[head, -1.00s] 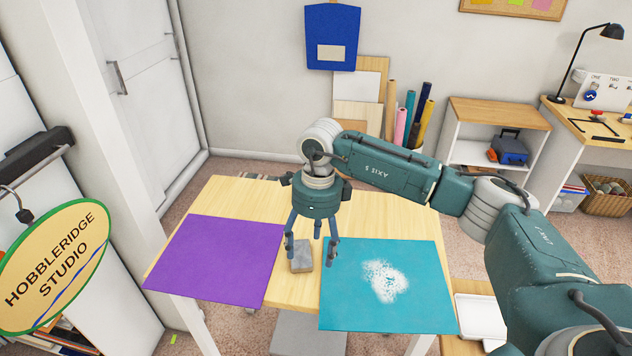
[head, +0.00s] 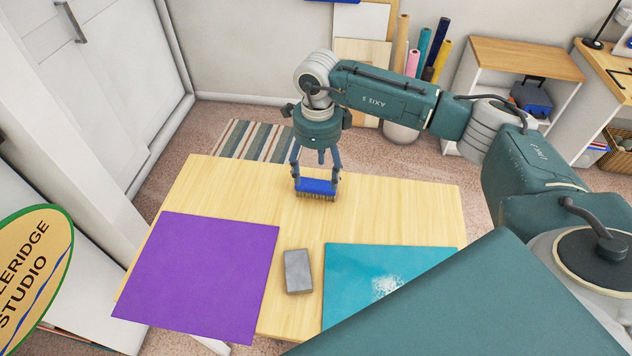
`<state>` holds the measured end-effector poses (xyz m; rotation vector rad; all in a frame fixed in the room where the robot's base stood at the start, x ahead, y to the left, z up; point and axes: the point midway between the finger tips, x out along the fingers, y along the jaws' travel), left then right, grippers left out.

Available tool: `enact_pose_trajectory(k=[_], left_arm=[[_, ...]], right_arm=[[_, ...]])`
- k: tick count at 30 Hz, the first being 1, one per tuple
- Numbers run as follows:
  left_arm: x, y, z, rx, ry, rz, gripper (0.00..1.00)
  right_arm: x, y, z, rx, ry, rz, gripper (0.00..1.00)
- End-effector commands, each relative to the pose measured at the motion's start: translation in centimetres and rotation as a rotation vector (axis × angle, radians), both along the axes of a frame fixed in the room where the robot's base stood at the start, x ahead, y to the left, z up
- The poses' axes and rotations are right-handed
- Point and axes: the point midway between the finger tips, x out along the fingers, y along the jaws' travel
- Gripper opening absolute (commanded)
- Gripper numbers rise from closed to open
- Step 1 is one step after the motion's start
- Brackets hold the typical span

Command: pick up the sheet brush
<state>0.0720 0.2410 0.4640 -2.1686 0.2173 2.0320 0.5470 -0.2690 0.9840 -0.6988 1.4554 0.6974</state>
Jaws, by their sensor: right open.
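The sheet brush (head: 317,187) is blue with a row of bristles underneath. It is near the far middle part of the wooden table (head: 400,205) in the head view. My right gripper (head: 316,182) points down over it, open, with one finger at each end of the brush. Whether the fingers touch the brush I cannot tell. My left gripper is not in view.
A grey block (head: 298,272) lies between a purple sheet (head: 205,270) and a teal sheet (head: 350,282) with a white powdery patch. My own arm covers the table's near right. A striped rug (head: 252,140) lies beyond the table.

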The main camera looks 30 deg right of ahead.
Motion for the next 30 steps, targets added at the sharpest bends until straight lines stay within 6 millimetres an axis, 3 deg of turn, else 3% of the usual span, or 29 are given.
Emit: enact_pose_trajectory(k=[5,10,15,25,26,30], left_arm=[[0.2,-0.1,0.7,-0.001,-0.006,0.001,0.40],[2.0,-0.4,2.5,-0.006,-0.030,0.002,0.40],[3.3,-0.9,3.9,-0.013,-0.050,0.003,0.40],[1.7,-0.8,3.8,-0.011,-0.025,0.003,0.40],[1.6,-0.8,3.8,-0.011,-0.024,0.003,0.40],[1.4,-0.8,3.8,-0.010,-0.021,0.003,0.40]], right_arm=[[0.0,0.1,-1.6,0.000,0.001,0.000,0.68],[-0.1,0.3,-3.0,0.001,0.004,0.000,0.68],[0.0,0.5,-5.7,0.000,0.004,-0.001,0.68],[0.1,0.5,-7.0,0.001,-0.001,0.000,0.68],[0.1,0.5,-7.0,0.001,-0.001,0.000,0.66],[0.1,0.5,-7.0,0.001,-0.001,0.000,0.38]])
